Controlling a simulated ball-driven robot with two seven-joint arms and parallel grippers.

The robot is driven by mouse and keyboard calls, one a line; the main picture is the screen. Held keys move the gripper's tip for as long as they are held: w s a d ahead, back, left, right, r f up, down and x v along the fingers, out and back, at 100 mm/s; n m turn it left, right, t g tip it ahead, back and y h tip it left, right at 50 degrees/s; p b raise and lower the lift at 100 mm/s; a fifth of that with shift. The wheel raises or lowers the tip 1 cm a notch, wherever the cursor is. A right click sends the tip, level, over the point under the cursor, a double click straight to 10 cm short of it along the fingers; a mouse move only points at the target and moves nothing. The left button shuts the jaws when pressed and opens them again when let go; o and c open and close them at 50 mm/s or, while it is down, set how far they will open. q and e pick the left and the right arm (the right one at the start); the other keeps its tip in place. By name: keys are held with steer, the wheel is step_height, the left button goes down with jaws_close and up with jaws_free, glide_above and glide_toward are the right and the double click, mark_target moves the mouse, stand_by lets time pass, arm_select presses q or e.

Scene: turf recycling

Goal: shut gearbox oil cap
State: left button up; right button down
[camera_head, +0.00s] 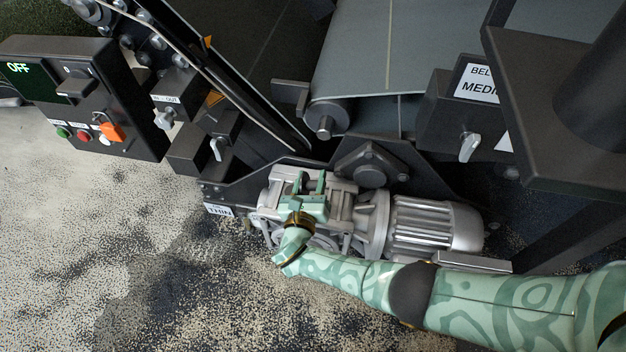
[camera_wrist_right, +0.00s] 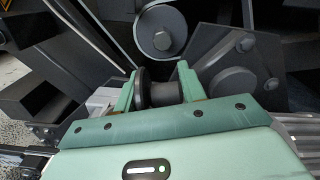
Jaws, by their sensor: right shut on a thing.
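The silver gearbox (camera_head: 343,208) with its finned motor (camera_head: 435,225) sits beside the conveyor at the lower middle of the head view. My right gripper (camera_head: 310,183) reaches in from the right and is over the left part of the gearbox. In the right wrist view, its two green fingers (camera_wrist_right: 158,88) are shut on a dark round cap (camera_wrist_right: 160,94), one finger on each side. In the head view the gripper hides the cap. I cannot tell how the cap sits on its opening. My left gripper is not in view.
The conveyor belt (camera_head: 375,55) and its roller (camera_head: 327,118) are just beyond the gearbox. A control panel (camera_head: 85,105) reading OFF is at the upper left. A lever box (camera_head: 455,125) and a dark stand (camera_head: 560,110) are at the right. Speckled floor lies open at the lower left.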

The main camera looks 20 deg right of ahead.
steer(key=shift+a+f+n, duration=0.15)
steer(key=shift+a+n, duration=0.05)
steer(key=shift+n, duration=0.3)
stand_by(0.6)
stand_by(0.3)
steer(key=c, duration=1)
jaws_free()
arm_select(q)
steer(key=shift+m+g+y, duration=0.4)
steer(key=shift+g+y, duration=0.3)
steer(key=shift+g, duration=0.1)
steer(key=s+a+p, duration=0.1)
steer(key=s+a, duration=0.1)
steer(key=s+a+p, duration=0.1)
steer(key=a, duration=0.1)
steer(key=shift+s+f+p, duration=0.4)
arm_select(e)
steer(key=v, duration=1.6)
steer(key=shift+a, duration=0.15)
